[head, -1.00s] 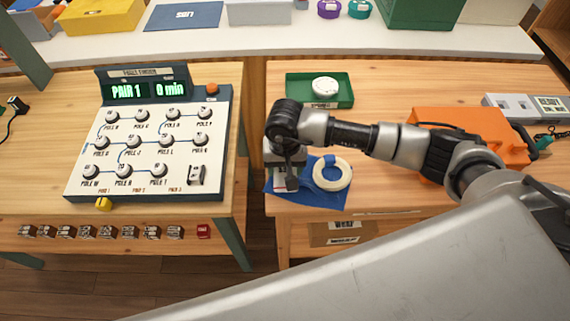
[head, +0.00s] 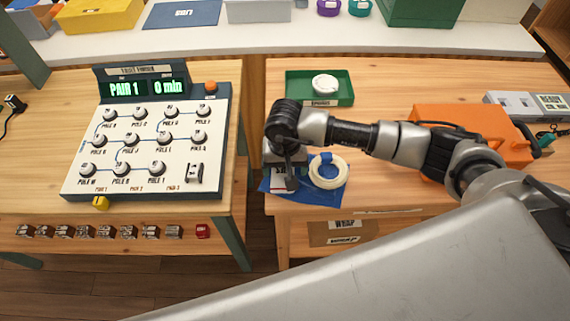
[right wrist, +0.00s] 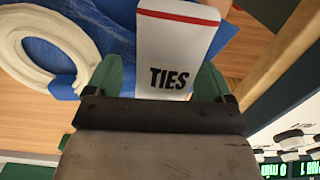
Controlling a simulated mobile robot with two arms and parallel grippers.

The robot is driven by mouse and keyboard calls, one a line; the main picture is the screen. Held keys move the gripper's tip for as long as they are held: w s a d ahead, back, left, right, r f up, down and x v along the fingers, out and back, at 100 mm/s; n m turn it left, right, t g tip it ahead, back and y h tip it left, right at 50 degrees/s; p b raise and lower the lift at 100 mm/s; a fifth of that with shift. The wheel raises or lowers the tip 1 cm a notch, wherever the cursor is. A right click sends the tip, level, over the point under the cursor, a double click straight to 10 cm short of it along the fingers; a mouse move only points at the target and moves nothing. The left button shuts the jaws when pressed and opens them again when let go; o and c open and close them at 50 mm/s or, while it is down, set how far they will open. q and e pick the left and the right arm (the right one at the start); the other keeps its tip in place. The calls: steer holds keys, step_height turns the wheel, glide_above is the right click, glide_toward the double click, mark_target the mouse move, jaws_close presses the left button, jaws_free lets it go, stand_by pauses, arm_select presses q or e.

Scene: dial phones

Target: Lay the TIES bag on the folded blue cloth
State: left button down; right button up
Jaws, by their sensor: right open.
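The TIES bag (right wrist: 178,50) is white with a red stripe and black lettering. In the right wrist view it lies over the folded blue cloth (right wrist: 120,22), between my two green fingertips. My right gripper (right wrist: 160,78) is open, with a finger on either side of the bag's lettered end. In the head view the right gripper (head: 284,180) is low over the cloth (head: 310,198) at the table's front left, and my wrist hides most of the bag. My left gripper is not in view.
A white ring-shaped coil (head: 342,176) with a blue band rests on the cloth, right of the gripper. A green tray (head: 341,99) with a white round item is behind. An orange case (head: 440,118) is to the right. The dial board (head: 180,185) stands on the left table.

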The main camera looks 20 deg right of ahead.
steer(key=shift+r+p, duration=0.45)
steer(key=shift+r, duration=0.05)
step_height(320, 180, up, 12)
steer(key=b, duration=0.2)
